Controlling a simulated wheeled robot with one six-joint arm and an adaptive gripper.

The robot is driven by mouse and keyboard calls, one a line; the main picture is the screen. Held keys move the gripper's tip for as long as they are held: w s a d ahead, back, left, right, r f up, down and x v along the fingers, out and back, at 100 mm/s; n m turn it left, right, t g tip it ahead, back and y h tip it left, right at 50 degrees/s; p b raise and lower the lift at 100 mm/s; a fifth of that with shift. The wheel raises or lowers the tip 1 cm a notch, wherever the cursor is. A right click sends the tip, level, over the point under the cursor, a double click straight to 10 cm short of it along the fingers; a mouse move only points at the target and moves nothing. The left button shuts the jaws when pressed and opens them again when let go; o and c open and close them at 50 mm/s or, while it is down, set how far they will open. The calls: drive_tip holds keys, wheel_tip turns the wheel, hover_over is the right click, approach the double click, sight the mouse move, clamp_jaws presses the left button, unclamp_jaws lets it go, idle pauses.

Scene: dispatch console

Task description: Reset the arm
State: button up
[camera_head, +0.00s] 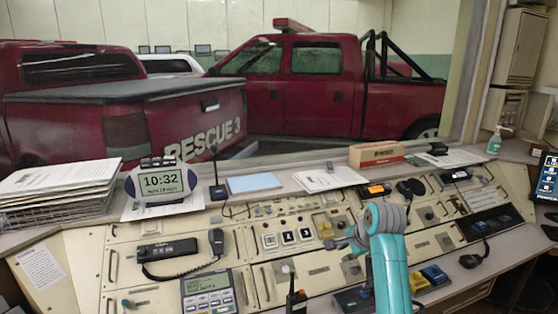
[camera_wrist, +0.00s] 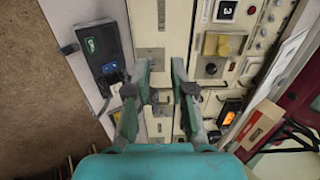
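My gripper (camera_wrist: 161,78) is in the wrist view with its two fingers spread apart and nothing between them. It hangs over the beige console (camera_wrist: 152,13), with panel seams and a knob visible below the gap. In the head view my teal arm (camera_head: 391,270) rises from the bottom right of centre, bent at a grey joint. The gripper end is above the middle of the console; its fingertips are hard to make out there.
A dark handset unit (camera_wrist: 103,48) lies left of my fingers in the wrist view. A radio (camera_head: 167,250), a keypad (camera_head: 208,290), a clock (camera_head: 160,182) and a brown box (camera_head: 376,154) stand on the console. Paper stacks (camera_head: 60,187) fill the left end. Red trucks (camera_head: 310,85) stand behind.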

drive_tip(key=s+f+n+t+h, duration=0.1)
drive_tip(key=s+f+n, duration=0.1)
drive_tip(key=s+f, duration=0.8)
drive_tip(key=s+f+n+t, duration=0.2)
drive_tip(key=s+f, duration=0.5)
drive_tip(key=f, duration=0.7)
drive_tip(key=s+f+n+t, duration=0.15)
drive_tip(key=s+f, duration=0.35)
drive_tip(key=s, duration=0.6)
drive_tip(key=s+n, duration=0.2)
drive_tip(key=s, duration=0.9)
drive_tip(key=s+r+n+t, duration=0.2)
drive_tip(key=s+r, duration=0.6)
drive_tip(key=s, duration=0.4)
drive_tip(key=s+r+n+t+h, duration=0.1)
drive_tip(key=s+r+n, duration=0.3)
drive_tip(key=s+r, duration=0.5)
drive_tip(key=s+t, duration=0.1)
drive_tip(key=s, duration=0.3)
drive_tip(key=shift+a+r+n, duration=0.15)
drive_tip(key=shift+a+n, duration=0.2)
drive_tip(key=shift+w, duration=0.1)
